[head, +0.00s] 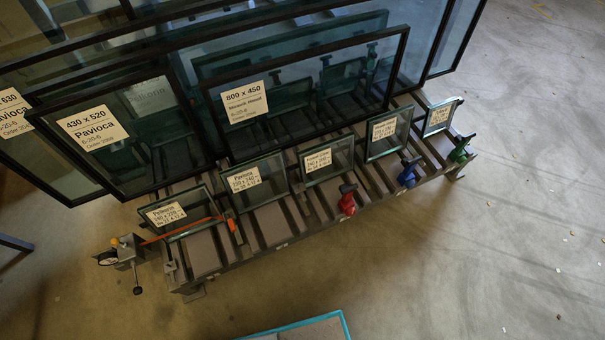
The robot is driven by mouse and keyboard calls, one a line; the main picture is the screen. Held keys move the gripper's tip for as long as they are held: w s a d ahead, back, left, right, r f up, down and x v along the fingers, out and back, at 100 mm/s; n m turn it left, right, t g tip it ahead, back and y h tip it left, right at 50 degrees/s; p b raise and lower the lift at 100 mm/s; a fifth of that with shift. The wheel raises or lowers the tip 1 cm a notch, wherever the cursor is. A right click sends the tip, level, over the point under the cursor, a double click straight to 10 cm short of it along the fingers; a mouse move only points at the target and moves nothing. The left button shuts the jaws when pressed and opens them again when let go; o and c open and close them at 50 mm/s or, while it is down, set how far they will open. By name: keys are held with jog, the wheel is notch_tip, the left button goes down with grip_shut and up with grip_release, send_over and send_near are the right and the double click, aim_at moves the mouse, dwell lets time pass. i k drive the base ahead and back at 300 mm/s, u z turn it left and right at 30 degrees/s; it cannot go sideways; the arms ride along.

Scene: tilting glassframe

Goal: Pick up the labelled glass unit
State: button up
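Several glass units with white labels stand upright or leaning on a dark slatted rack (262,250). A front row of small labelled units runs from lower left to upper right: one at the near left (188,226), one beside it (265,199), one in the middle (328,173), one further right (402,139) and one at the far right (441,128). Behind them stand larger units, labelled "430 x 520 Pavioca" (140,150) and "800 x 450" (330,110). Which one the task means cannot be told. My gripper is not in view.
An orange-handled clamp (233,226), a red clamp (347,200), a blue clamp (408,173) and a green clamp (460,150) line the rack's front edge. A metal fitting with a black knob (127,253) sticks out left. A teal-edged object (310,325) is cut off below.

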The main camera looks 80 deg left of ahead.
aim_at(255, 184)
jog(key=i, duration=0.45)
jog(key=u, duration=3.3)
jog(key=i, duration=0.5)
